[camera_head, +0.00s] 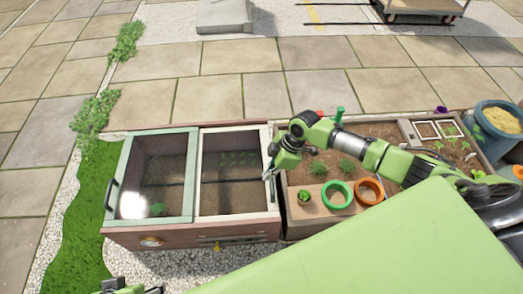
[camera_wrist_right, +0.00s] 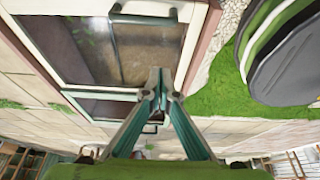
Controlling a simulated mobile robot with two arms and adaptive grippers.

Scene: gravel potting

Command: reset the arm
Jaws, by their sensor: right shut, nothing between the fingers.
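My right arm reaches in from the right over the planter. My right gripper (camera_head: 268,174) is at the right edge of the cold frame's right lid (camera_head: 236,172), close to its frame; I cannot tell whether it touches. In the right wrist view the two fingers of my right gripper (camera_wrist_right: 159,76) meet at the tips, with nothing between them. A dark handle (camera_wrist_right: 143,18) on the lid lies ahead of the tips, apart from them in the picture. Part of my left gripper (camera_head: 130,287) shows at the bottom left edge; its fingers are not clear.
The cold frame's left lid (camera_head: 158,175) has a pale green frame; both lids look closed. The wooden planter (camera_head: 310,212) holds plants, a green ring pot (camera_head: 336,194) and an orange one (camera_head: 369,191). A blue bin (camera_head: 489,130) stands at right.

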